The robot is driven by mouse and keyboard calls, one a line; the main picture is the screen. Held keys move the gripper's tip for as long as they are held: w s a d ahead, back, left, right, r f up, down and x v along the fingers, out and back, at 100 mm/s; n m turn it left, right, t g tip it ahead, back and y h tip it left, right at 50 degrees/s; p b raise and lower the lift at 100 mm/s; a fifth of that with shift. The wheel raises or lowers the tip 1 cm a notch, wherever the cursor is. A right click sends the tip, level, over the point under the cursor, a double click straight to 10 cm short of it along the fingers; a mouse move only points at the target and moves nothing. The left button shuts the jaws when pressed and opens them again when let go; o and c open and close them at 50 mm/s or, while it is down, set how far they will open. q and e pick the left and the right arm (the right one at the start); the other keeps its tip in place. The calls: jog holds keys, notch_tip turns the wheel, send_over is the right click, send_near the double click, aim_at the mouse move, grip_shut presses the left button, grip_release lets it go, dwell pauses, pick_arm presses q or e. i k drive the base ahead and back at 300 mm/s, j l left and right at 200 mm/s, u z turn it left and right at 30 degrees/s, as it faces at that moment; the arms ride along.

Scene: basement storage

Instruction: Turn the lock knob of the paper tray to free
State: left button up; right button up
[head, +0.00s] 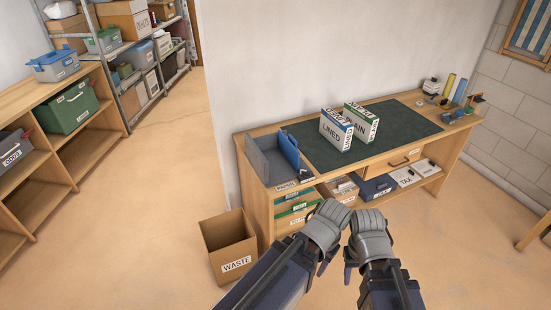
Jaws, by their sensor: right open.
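The paper tray (262,160) is a grey-blue open tray at the left end of the workbench, with a blue upright panel (289,149) at its right side. A small dark part at its front right corner (305,174) may be the lock knob; it is too small to tell its setting. My left gripper (333,212) and right gripper (369,217) are side by side in front of the bench, below and right of the tray, apart from it. The right one is open with nothing seen in it. The left one's jaws cannot be made out.
LINED (336,130) and PLAIN (361,124) boxes stand on the bench's dark green mat (410,122). Small tools are at the right end. Drawers and boxes fill the shelf below. An open WASTE box (229,248) stands on the floor at left. Storage shelves are far left.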

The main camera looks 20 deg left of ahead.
aim_at(305, 174)
jog(key=i+l+z, duration=0.1)
jog(key=i+l, duration=0.2)
jog(key=i, duration=0.15)
jog(key=i+l, duration=0.25)
jog(key=i, duration=0.2)
jog(key=z, duration=0.05)
